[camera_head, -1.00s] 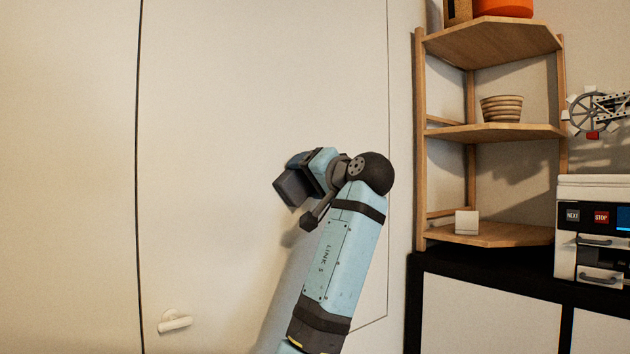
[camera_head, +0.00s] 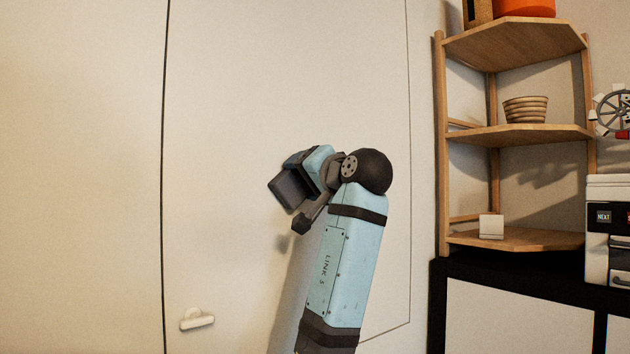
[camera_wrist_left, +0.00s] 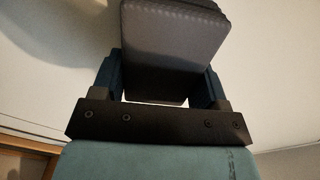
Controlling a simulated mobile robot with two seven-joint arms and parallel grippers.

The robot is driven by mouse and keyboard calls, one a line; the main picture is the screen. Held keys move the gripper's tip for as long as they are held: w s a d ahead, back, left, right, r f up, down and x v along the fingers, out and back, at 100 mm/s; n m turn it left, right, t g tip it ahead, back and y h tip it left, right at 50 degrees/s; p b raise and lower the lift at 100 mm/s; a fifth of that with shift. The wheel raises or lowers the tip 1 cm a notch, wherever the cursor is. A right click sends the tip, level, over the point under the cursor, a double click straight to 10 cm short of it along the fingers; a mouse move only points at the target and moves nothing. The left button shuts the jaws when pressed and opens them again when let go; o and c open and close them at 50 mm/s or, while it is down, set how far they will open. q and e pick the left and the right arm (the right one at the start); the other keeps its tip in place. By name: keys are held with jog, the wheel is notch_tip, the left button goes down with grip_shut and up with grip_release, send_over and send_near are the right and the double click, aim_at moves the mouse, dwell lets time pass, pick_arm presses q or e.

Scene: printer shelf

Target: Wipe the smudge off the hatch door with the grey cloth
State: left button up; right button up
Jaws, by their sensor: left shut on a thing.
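The hatch door (camera_head: 230,130) is a large pale panel with thin seams and a small white handle (camera_head: 197,319) at its lower left. My left gripper (camera_head: 298,178) is in front of the panel. It is shut on the dark grey cloth (camera_head: 289,190), which looks like a thick folded block. In the left wrist view the cloth (camera_wrist_left: 172,50) sits between the two fingers (camera_wrist_left: 160,85), facing the pale surface. I cannot tell whether the cloth touches the door. No smudge shows; it may be hidden behind my arm. My right gripper is not in view.
A wooden corner shelf (camera_head: 515,135) stands right of the door, with a striped bowl (camera_head: 525,109) and a small white block (camera_head: 491,226). A black-topped white cabinet (camera_head: 520,315) is below it, carrying a white machine (camera_head: 607,200) at the right edge. The door's left side is clear.

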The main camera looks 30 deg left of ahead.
pick_arm(q)
jog(key=shift+s+a, duration=0.35)
jog(key=shift+s, duration=0.5)
jog(key=shift+d, duration=0.15)
jog(key=shift+b+v, duration=0.3)
jog(key=shift+v, duration=2.5)
jog(key=shift+d, duration=0.1)
jog(key=v, duration=0.3)
